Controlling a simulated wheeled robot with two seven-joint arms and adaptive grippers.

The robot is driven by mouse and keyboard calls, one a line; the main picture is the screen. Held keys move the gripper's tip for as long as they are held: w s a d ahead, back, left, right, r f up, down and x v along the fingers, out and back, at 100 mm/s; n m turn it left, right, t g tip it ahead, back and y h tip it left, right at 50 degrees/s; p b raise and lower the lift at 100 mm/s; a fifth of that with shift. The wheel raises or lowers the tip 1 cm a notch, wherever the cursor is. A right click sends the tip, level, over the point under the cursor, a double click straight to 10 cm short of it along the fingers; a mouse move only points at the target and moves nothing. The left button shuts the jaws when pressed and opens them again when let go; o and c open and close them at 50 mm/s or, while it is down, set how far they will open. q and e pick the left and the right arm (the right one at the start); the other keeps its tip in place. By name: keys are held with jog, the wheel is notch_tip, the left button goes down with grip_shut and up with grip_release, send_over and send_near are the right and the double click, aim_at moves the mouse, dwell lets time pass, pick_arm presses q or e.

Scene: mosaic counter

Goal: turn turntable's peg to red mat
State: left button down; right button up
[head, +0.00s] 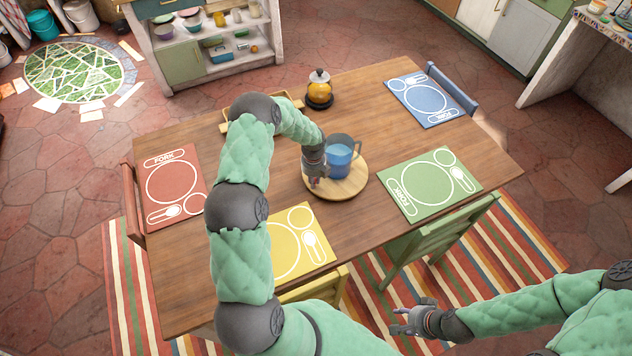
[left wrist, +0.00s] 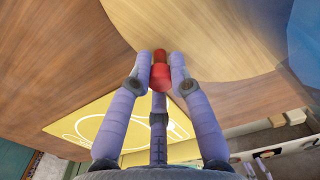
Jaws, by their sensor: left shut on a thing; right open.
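The round wooden turntable (head: 350,188) sits in the middle of the table, with a blue pitcher (head: 341,158) standing on it. My left gripper (head: 315,182) is at the turntable's left-front edge. In the left wrist view my left gripper (left wrist: 161,72) is shut on the red peg (left wrist: 161,76), at the edge of the turntable (left wrist: 240,85). The red mat (head: 171,188) lies at the table's left end. My right gripper (head: 410,322) is open and empty, in front of the table's near side.
A yellow mat (head: 290,255) lies at the near side, a green mat (head: 430,182) at the right, a blue mat (head: 432,99) at the far right. A yellow-and-black pot (head: 319,90) stands behind the turntable. A yellow tray (head: 228,127) is partly behind my left arm.

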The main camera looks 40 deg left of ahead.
pick_arm(q)
jog(key=shift+w+a+r+m, duration=0.15)
jog(key=shift+w+a+m, duration=0.2)
jog(key=shift+a, duration=0.25)
jog(key=shift+w+a+b, duration=0.15)
jog(key=shift+w+a, duration=0.15)
jog(key=shift+a, duration=0.2)
jog(key=shift+w+a+b, duration=0.15)
jog(key=shift+w+a, duration=0.1)
jog(key=shift+a, duration=0.35)
jog(key=c, duration=1.1)
grip_release()
jog(key=shift+c, duration=0.2)
jog(key=shift+s, duration=0.1)
